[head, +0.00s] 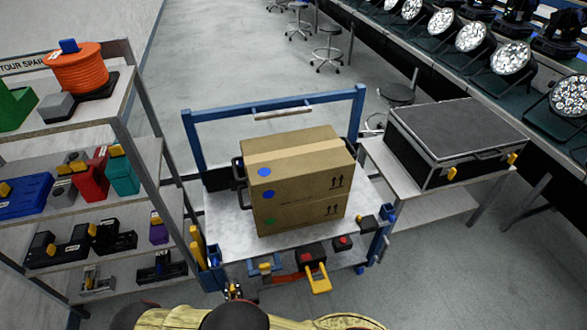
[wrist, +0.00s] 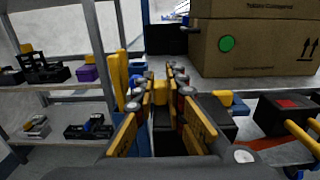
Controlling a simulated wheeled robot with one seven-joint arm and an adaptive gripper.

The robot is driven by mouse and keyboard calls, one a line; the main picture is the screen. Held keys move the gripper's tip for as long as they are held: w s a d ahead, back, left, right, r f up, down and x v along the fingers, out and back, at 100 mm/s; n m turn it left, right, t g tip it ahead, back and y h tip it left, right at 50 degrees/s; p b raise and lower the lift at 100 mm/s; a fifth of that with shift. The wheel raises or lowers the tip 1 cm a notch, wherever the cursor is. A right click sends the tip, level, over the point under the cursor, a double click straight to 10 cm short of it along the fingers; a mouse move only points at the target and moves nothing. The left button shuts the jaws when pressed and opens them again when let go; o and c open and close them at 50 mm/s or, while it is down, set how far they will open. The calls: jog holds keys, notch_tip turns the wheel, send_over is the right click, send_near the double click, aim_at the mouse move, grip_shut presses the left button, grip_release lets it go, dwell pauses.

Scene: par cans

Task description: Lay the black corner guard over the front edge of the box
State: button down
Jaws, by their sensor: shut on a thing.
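The cardboard box (head: 300,185), two cartons high with blue and green dots, stands on the white top of the blue-framed cart (head: 222,225). In the wrist view, its lower front (wrist: 255,50) is at the upper right. My gripper (wrist: 162,88) is shut on a dark piece with a yellow tab (wrist: 160,92), which appears to be the black corner guard (wrist: 165,138). The guard's shape is mostly hidden by the fingers. In the head view, my gripper (head: 234,291) is low at the cart's front left corner, below and apart from the box.
A blue-and-yellow tool (head: 265,265) and black red-buttoned devices (head: 311,254) are at the cart's front, right of my gripper. Yellow uprights (head: 195,248) stand at its left. A loaded shelf (head: 125,85) is left; a black case (head: 455,140) is right.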

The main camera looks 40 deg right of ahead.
dwell(0.4)
jog(key=shift+s+a+f+y, duration=0.1)
jog(key=shift+f+y, duration=0.2)
jog(key=w+d+r+h, duration=0.1)
jog(key=w+d+r, duration=0.1)
jog(key=w+r, duration=0.2)
jog(key=w+d+r+m, duration=0.1)
jog(key=w+d+r, duration=0.2)
jog(key=r, duration=0.6)
jog(key=w+d+r+h, duration=0.1)
jog(key=w+d+r, duration=0.2)
jog(key=w+r, duration=0.4)
jog(key=shift+d+r+g+h, duration=0.2)
jog(key=shift+g+h, duration=0.1)
jog(key=shift+g, duration=0.1)
